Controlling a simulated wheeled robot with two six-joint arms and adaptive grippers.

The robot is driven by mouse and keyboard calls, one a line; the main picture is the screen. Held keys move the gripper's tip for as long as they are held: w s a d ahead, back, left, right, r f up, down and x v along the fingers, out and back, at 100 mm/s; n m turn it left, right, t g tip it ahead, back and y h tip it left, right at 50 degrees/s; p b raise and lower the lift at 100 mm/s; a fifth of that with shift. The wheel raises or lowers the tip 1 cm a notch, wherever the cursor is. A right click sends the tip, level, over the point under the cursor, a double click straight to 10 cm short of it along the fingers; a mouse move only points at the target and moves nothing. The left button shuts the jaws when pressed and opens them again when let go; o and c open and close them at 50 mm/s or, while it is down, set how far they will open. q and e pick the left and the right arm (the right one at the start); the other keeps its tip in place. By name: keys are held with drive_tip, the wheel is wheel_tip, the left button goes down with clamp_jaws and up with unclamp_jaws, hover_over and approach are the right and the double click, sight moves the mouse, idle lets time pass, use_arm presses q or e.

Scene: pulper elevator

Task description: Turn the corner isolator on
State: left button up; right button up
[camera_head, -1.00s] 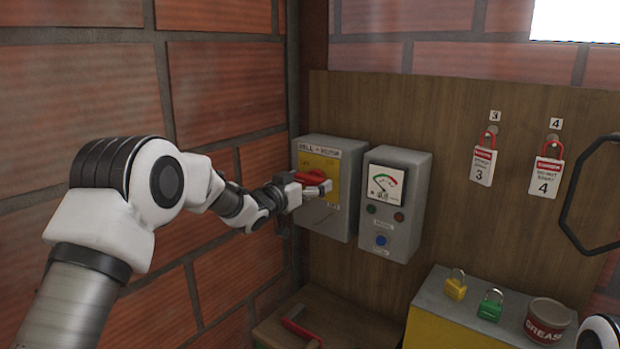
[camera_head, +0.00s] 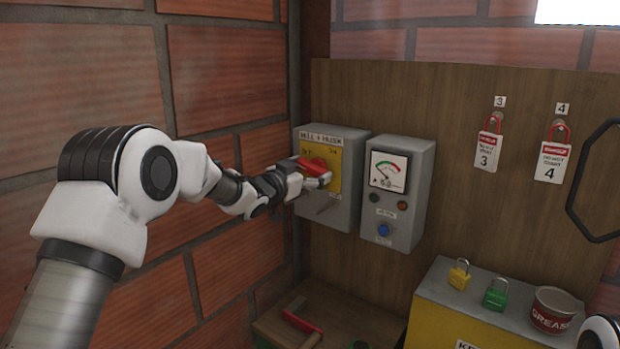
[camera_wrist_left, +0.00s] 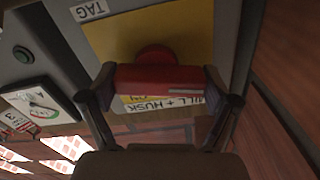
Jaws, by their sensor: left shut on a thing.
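The corner isolator (camera_head: 345,200) is a grey box with a yellow plate on the board by the brick corner, labelled for mill and husk. Its red handle (camera_head: 318,165) sits on the plate. My left gripper (camera_head: 312,178) is shut on the handle. In the left wrist view the red handle (camera_wrist_left: 160,78) lies across between the two fingers (camera_wrist_left: 160,95), with the yellow plate (camera_wrist_left: 190,30) behind it. The gripper hides part of the handle and plate in the head view.
A grey meter box (camera_head: 400,225) with a dial and buttons hangs just right of the isolator. Yellow and green padlocks (camera_head: 496,294) and a grease tin (camera_head: 553,310) stand on a box (camera_head: 432,284). A red-handled tool (camera_head: 302,322) lies below. Tagged padlocks hang at right.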

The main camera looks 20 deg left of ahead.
use_arm(q)
drive_tip(key=m+b, duration=0.4)
drive_tip(key=shift+m, duration=0.3)
drive_tip(key=m+b, duration=0.3)
drive_tip(key=shift+m, duration=0.3)
drive_tip(key=m+b, duration=0.3)
drive_tip(key=m, duration=0.1)
drive_tip(key=shift+d+r, duration=0.15)
drive_tip(key=shift+r+m+b, duration=0.15)
drive_tip(key=shift+m+b, duration=0.85)
drive_tip(key=shift+m, duration=0.5)
drive_tip(key=o, duration=0.8)
drive_tip(key=shift+o, duration=0.5)
drive_tip(key=shift+d, duration=0.1)
